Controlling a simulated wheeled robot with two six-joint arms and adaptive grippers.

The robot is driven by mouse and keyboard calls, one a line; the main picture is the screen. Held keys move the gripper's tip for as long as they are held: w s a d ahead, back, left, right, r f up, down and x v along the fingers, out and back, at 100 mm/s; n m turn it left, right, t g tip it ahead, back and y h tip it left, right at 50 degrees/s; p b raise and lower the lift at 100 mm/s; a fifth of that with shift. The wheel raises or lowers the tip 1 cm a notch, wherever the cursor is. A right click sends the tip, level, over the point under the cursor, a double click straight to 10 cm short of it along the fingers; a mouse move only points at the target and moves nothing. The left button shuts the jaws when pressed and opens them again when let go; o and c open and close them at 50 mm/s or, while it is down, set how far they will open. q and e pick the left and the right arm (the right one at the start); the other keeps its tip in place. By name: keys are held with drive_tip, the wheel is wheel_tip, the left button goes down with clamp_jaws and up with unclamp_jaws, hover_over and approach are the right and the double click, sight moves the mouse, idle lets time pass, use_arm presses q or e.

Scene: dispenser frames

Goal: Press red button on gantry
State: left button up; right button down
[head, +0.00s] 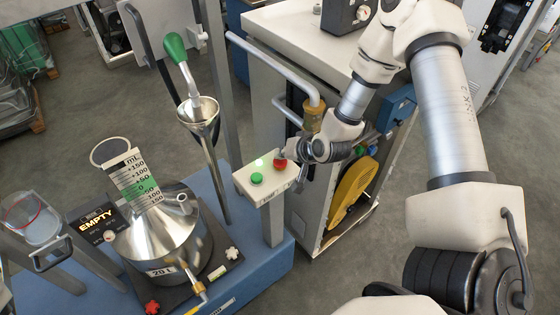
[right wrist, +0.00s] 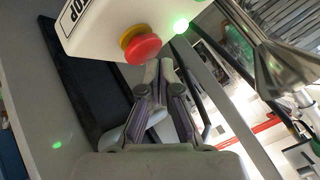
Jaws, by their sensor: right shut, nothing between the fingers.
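The red button (head: 281,163) sits on the white control box (head: 272,186), on a post of the blue gantry base. A green button (head: 256,179) is beside it and a green lamp (head: 259,162) glows behind. My right gripper (head: 288,153) is shut and empty, right at the red button, and partly hides the box's far right corner. In the right wrist view the red button (right wrist: 140,48), on a yellow collar, is just beyond and left of the shut fingertips (right wrist: 160,66). I cannot tell whether they touch it. My left gripper is not in view.
A steel vessel (head: 160,245) with an "EMPTY" display (head: 92,225) stands on the blue base (head: 255,270). A funnel (head: 199,112) with a green-handled tool (head: 176,48) is behind it. A white cabinet (head: 265,60) stands close behind the gripper.

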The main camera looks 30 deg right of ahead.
sight(282, 161)
drive_tip(key=shift+f+b, duration=0.4)
drive_tip(key=shift+f, duration=0.05)
idle(0.6)
drive_tip(key=shift+r+p, duration=0.7)
drive_tip(key=shift+r, duration=0.2)
wheel_tip(282, 161, up, 5)
drive_tip(key=p, duration=0.4)
drive_tip(key=shift+r, duration=0.1)
idle(0.6)
